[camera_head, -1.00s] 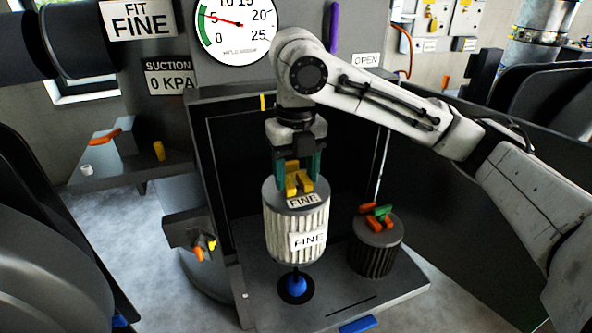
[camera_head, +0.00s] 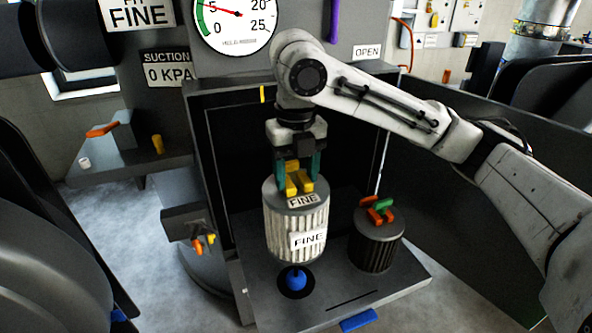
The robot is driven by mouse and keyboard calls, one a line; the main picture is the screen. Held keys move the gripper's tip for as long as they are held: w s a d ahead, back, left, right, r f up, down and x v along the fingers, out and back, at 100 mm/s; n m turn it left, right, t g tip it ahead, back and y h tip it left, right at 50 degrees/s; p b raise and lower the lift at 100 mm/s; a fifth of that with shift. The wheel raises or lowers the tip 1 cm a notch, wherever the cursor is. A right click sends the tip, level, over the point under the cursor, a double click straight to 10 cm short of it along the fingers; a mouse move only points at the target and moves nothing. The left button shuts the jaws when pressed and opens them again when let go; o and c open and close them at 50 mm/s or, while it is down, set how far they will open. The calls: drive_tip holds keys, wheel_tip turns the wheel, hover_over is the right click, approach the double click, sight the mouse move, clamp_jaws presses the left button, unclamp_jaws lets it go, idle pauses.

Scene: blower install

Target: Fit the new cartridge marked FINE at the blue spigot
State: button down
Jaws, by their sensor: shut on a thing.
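The cartridge marked FINE (camera_head: 285,232) is white and pleated with a grey top and a yellow handle (camera_head: 299,180). My gripper (camera_head: 299,175) is shut on the yellow handle, its green fingers on either side. The cartridge hangs upright above the grey shelf of the open housing. The blue spigot (camera_head: 296,279) stands up from a dark round patch on the shelf, just under the cartridge. The cartridge's bottom edge is close to the spigot's top in the picture; I cannot tell whether they touch.
A dark cartridge (camera_head: 375,250) with orange and green handle pieces (camera_head: 376,211) stands on the shelf (camera_head: 400,287) to the right. The open door (camera_head: 460,210) is at the right. Orange and yellow knobs (camera_head: 203,243) stick out at left. A blue tab (camera_head: 359,320) is at the shelf's front edge.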

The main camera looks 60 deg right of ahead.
drive_tip(key=shift+f+b, duration=4.6)
drive_tip(key=shift+f, duration=2.1)
drive_tip(key=shift+c, duration=1.2)
unclamp_jaws()
drive_tip(key=shift+r, duration=0.1)
